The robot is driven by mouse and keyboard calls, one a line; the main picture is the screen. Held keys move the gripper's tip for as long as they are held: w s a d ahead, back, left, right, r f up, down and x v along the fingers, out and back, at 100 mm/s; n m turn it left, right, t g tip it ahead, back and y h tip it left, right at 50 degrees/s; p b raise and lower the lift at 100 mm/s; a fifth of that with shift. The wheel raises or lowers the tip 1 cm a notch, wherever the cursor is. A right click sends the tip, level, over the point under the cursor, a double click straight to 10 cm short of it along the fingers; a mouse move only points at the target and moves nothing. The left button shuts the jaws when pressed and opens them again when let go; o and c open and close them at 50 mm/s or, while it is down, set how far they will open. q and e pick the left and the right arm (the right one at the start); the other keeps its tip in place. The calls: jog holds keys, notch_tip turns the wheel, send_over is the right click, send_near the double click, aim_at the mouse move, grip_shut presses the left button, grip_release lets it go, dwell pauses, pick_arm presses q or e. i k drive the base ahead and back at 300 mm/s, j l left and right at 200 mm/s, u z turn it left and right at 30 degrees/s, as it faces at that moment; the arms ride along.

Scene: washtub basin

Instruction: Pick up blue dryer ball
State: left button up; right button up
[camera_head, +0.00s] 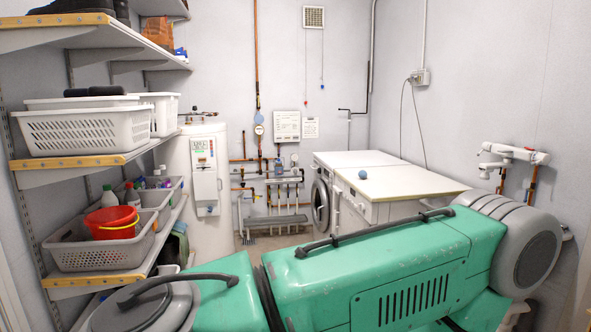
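A small blue ball (363,174) rests on the white top of a low appliance (400,182) toward the back right. It sits near the left part of that top, with bare surface around it. Neither of my grippers shows in the head view, so their place relative to the ball cannot be seen.
Shelves on the left hold white baskets (85,130), a grey basket (95,252) and a red bucket (112,222). A white boiler (205,180) and pipes stand at the back. A white wall fitting (512,153) is at right. The foreground floor is hidden.

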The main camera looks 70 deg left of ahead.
aim_at(362, 175)
jog(key=i+j+u, duration=0.2)
jog(key=j+u, duration=0.2)
jog(key=j, duration=0.15)
jog(key=i+j+u, duration=0.3)
jog(key=j+u, duration=0.15)
jog(key=i+j+u, duration=0.85)
jog(key=z, duration=0.55)
jog(key=i, duration=0.05)
